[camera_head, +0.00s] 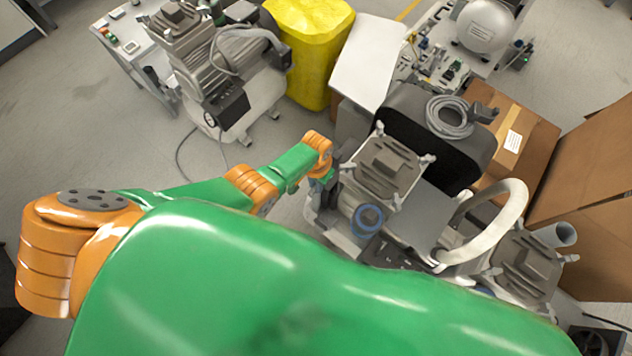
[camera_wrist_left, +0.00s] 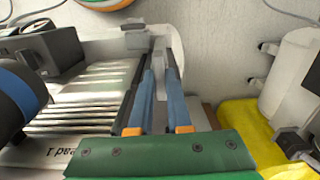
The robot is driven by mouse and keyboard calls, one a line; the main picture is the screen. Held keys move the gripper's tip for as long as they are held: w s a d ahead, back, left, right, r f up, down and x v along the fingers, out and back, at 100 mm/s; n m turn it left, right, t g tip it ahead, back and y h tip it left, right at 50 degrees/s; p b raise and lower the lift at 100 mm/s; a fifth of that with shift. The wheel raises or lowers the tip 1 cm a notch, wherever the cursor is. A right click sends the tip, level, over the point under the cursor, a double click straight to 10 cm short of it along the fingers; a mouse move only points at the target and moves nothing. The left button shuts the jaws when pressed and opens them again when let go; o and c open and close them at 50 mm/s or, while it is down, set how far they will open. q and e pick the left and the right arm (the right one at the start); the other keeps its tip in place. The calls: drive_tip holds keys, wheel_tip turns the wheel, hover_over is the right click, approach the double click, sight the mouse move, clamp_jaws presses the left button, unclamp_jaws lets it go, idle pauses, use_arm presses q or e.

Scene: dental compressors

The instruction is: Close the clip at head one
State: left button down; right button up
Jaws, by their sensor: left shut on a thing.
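Head one (camera_head: 385,170), a grey finned compressor head with clips at its corners, stands right of centre in the head view. In the left wrist view its ribbed side (camera_wrist_left: 85,100) fills the left, with an upside-down label partly reading "ead 1". My left gripper (camera_head: 327,187) is at the head's left side. In the left wrist view, my left gripper (camera_wrist_left: 160,55) has its blue fingers close together, shut on the slim grey clip (camera_wrist_left: 160,45) at the head's edge. The fingers partly hide the clip, and I cannot tell its exact angle. My right gripper is not in view.
A blue-ringed part (camera_head: 367,220) sits in front of head one. A second head (camera_head: 525,265) with a pale curved hose (camera_head: 490,215) stands right. A black tank with a coiled grey hose (camera_head: 450,117) is behind. A yellow bin (camera_head: 310,45) and another compressor (camera_head: 225,70) stand farther back.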

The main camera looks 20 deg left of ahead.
use_arm(q)
drive_tip(key=shift+m, duration=0.3)
drive_tip(key=c, duration=0.9)
unclamp_jaws()
drive_tip(key=shift+o, duration=0.2)
wheel_tip(320, 180, up, 6)
drive_tip(key=p, duration=0.5)
drive_tip(key=shift+r, duration=0.65)
drive_tip(key=shift+f, duration=0.1)
